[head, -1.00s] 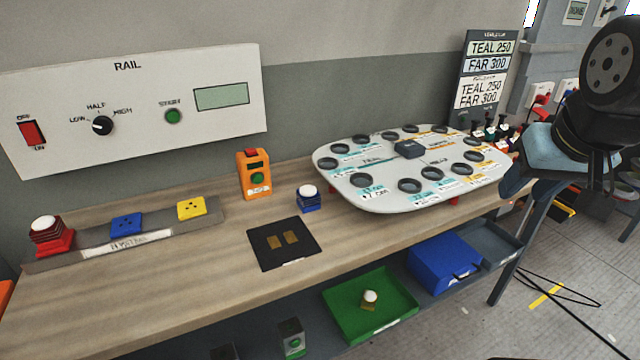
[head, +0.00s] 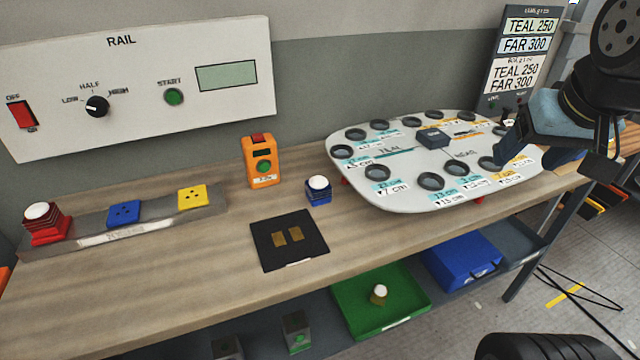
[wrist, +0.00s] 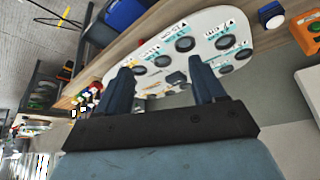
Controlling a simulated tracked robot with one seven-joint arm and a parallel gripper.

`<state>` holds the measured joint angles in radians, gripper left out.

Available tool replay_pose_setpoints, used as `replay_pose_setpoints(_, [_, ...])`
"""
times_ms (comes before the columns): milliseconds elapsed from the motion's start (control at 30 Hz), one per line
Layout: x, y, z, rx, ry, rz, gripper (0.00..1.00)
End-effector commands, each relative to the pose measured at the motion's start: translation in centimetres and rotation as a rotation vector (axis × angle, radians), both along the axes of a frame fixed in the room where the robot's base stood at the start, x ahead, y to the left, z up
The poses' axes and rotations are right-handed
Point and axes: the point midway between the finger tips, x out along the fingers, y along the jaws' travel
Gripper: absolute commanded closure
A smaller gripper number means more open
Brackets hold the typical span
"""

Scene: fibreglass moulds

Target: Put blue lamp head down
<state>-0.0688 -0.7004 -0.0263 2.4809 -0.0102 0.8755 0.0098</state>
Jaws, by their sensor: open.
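The blue lamp head (head: 319,191), a small blue block with a white dome, stands upright on the bench between the orange box and the white disc board. What looks like the same lamp head (wrist: 272,17) shows at the top of the wrist view. My gripper (wrist: 162,68) is open and empty; its two dark blue fingers show over the disc board in the wrist view. In the head view my gripper (head: 508,145) is at the far right, well apart from the blue lamp head. Its fingers are partly hidden there.
A rail strip (head: 130,226) holds a red lamp head (head: 45,224), a blue plate (head: 124,213) and a yellow plate (head: 192,196). A black pad (head: 288,240) lies before the orange box (head: 261,163). The disc board (head: 385,190) has several round holes. Bare wood lies at front left.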

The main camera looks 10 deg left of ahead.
Motion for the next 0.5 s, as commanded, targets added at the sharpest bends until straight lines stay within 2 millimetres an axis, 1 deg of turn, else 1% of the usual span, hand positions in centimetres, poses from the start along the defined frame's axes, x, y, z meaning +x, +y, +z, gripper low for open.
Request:
replay_pose_setpoints(33, [1.0, 0.5, -0.2, 0.007, 0.01, 0.024, 0.26])
replay_pose_setpoints(133, [3.1, 2.0, -0.4, 0.016, 0.022, 0.07, 0.16])
replay_pose_setpoints(167, [3.7, 2.6, -0.6, 0.019, 0.026, 0.084, 0.15])
replay_pose_setpoints(300, [6.5, 5.5, -1.3, 0.028, 0.042, 0.147, 0.15])
replay_pose_setpoints(367, [7.6, 6.9, -1.7, 0.029, 0.049, 0.173, 0.15])
replay_pose_setpoints(500, [9.8, 10.7, -2.9, 0.028, 0.064, 0.236, 0.15])
